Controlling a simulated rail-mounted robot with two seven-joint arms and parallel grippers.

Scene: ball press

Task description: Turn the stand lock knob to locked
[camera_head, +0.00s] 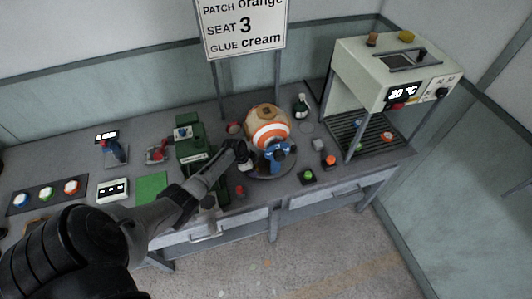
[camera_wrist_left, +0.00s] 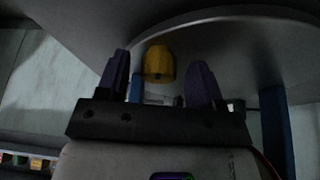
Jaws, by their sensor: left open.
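The ball (camera_head: 268,128), with orange and white bands, rests on a round grey stand (camera_head: 262,177) with blue parts (camera_head: 278,156) at its front. My left gripper (camera_head: 245,158) is at the left side of the ball and stand. In the left wrist view my left gripper (camera_wrist_left: 160,82) is open, its two purple fingers apart. A yellow knob (camera_wrist_left: 158,62), likely the stand lock knob, shows between the fingertips, below a large grey round surface (camera_wrist_left: 225,40). I cannot tell whether the fingers touch it. The knob is not visible in the head view. My right gripper is not in view.
A cream press-like machine (camera_head: 385,85) with a display stands at the right. A green device (camera_head: 195,150) stands left of the ball, and a dark bottle (camera_head: 301,105) stands behind it. Colored buttons (camera_head: 47,194) are at the left. A sign (camera_head: 242,28) stands behind.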

